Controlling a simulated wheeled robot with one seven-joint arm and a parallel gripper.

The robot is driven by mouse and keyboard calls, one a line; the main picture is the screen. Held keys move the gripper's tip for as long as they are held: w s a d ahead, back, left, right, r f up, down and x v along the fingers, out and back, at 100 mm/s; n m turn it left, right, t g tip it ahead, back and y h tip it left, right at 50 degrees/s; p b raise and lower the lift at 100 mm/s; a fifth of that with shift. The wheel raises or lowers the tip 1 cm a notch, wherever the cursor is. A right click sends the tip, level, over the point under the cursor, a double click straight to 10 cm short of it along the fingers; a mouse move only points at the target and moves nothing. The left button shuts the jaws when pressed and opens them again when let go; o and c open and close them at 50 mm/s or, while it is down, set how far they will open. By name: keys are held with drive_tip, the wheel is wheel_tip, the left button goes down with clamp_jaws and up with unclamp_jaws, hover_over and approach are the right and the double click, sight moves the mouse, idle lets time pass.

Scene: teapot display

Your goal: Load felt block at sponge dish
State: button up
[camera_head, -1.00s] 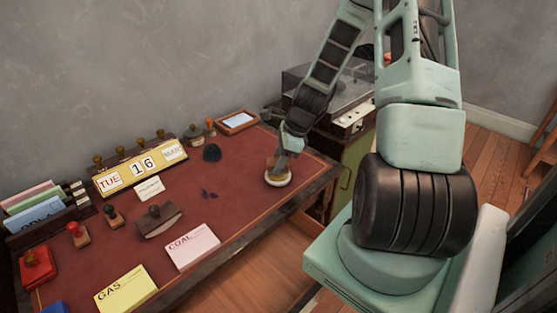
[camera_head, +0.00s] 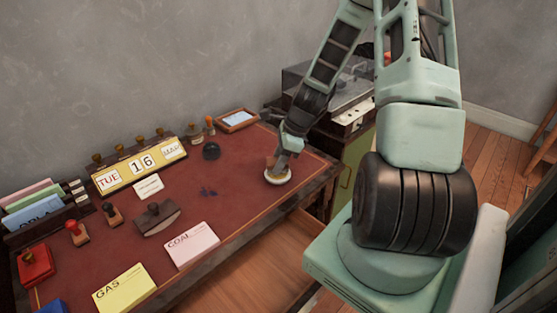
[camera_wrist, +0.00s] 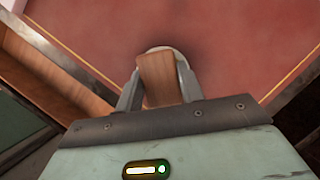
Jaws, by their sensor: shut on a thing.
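My gripper (camera_head: 276,162) is at the right part of the desk, pointing down at the white round sponge dish (camera_head: 288,179). It is shut on the felt block, whose brown wooden back (camera_wrist: 158,78) shows between the two fingers (camera_wrist: 160,88) in the wrist view. The block is at the dish, with its lower face hidden. I cannot tell whether it touches the dish's inside. The dish's pale rim (camera_wrist: 158,48) shows just beyond the block in the wrist view.
The red desk top (camera_head: 235,205) is clear around the dish. A black round object (camera_head: 211,151) and dark marks (camera_head: 208,192) lie to the left. A framed screen (camera_head: 237,121) is behind.

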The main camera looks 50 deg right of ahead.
drive_tip(key=shift+f, duration=0.5)
idle(1.5)
drive_tip(key=shift+r, duration=0.1)
wheel_tip(320, 180, up, 7)
drive_tip(key=p, duration=0.6)
drive_tip(key=shift+p, duration=0.4)
drive_tip(key=shift+s, duration=0.1)
idle(0.5)
